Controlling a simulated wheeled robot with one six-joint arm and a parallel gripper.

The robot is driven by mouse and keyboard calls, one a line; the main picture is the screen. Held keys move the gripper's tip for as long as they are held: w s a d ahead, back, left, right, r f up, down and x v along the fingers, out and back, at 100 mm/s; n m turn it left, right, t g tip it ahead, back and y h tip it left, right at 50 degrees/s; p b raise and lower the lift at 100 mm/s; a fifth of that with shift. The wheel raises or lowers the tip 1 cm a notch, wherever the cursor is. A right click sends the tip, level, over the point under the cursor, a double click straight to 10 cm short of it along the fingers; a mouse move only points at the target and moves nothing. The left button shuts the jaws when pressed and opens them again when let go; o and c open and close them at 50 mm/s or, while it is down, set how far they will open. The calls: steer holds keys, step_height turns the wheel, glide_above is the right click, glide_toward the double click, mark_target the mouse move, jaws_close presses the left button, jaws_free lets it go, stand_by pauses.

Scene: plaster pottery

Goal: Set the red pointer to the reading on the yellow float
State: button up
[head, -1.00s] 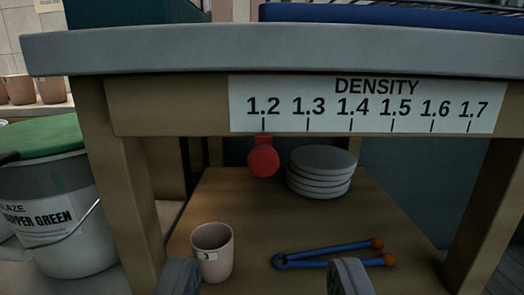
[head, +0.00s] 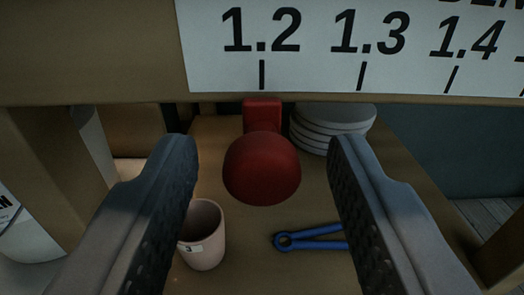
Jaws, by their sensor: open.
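The red pointer (head: 262,168) hangs just under the table's front rail, its round knob facing me. It lines up with the 1.2 mark on the white density scale (head: 310,78). My gripper (head: 262,155) is open, with one finger on each side of the knob and a gap on both sides. I cannot tell how deep the fingertips reach along the knob. The yellow float is not in view.
On the wooden shelf (head: 290,215) below stand a pink cup (head: 205,225) marked 3, a stack of grey discs (head: 335,125) and blue tongs (head: 310,238). A table leg (head: 50,160) is at the left.

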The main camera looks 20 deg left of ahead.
jaws_close()
steer(key=d, duration=0.2)
steer(key=w+d, duration=0.1)
steer(key=shift+w+d, duration=0.2)
steer(key=shift+d, duration=0.2)
jaws_free()
steer(key=shift+s, duration=0.1)
steer(key=v, duration=1.7)
steer(key=shift+s, duration=0.15)
